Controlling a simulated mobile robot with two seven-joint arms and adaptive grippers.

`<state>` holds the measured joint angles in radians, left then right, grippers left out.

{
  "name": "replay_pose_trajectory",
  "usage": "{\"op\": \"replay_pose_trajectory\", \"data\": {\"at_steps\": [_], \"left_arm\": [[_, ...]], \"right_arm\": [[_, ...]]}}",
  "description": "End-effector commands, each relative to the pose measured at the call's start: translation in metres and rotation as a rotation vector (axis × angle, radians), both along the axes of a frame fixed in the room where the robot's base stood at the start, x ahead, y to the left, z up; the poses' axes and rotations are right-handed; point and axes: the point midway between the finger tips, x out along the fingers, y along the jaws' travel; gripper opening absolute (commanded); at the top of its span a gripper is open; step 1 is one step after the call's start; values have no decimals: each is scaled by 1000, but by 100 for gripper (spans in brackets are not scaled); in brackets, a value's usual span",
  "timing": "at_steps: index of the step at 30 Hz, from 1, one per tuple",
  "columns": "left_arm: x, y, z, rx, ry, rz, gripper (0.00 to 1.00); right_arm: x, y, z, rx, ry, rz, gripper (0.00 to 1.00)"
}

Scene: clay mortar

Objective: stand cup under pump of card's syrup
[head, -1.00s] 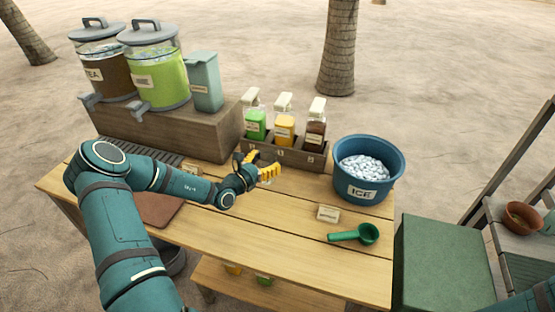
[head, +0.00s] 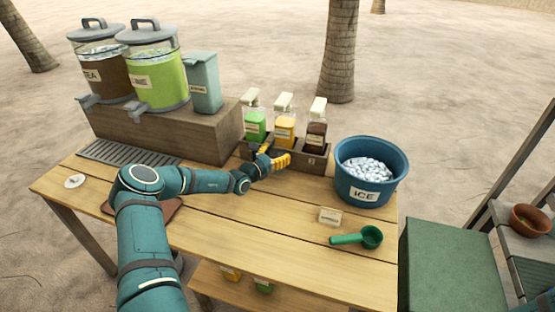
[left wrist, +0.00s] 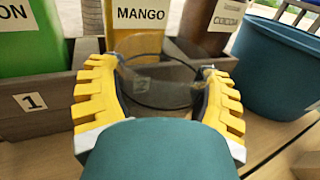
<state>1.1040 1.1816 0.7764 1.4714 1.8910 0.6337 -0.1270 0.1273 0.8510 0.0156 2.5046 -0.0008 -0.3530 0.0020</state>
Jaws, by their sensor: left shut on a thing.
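My left gripper (head: 272,160) is at the front of the syrup rack (head: 290,152). In the left wrist view its yellow fingers (left wrist: 158,92) are shut around a clear, see-through cup (left wrist: 155,72). The cup is right in front of the yellow syrup bottle (head: 284,131), labelled MANGO (left wrist: 142,15). A green syrup bottle (head: 255,125) stands left of it and a dark brown one (head: 316,135) right. Their pale pump tops show in the head view. A small cream card (head: 329,217) lies on the table; its writing is too small to read. My right gripper is out of view.
A blue ice bucket (head: 370,185) stands right of the rack. A green scoop (head: 360,238) lies near the card. Drink dispensers (head: 155,80) stand on a wooden block (head: 185,132) at the left. The table's front middle (head: 275,225) is clear.

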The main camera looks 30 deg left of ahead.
Motion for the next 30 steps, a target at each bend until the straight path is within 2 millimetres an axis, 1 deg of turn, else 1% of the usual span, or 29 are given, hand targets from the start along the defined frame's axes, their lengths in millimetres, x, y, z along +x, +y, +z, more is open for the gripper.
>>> {"op": "replay_pose_trajectory", "data": {"at_steps": [1,4,12,16,17,18,19,27,30], "left_arm": [[0,0,-12,-2,1,1,30],[3,1,-21,0,-1,1,30],[4,1,-20,1,-1,-1,30],[4,1,-23,0,0,-1,30],[4,1,-24,0,0,-1,75],[4,1,-23,0,0,-1,89],[4,1,-23,0,0,0,99],[4,1,-23,1,0,0,100],[3,1,-18,1,-1,0,100]], "right_arm": [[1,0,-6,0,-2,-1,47],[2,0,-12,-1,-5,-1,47],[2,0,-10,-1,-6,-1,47],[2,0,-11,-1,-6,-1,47],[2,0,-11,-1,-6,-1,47],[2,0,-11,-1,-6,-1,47],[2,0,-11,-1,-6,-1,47],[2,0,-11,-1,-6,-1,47],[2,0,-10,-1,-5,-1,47]]}}
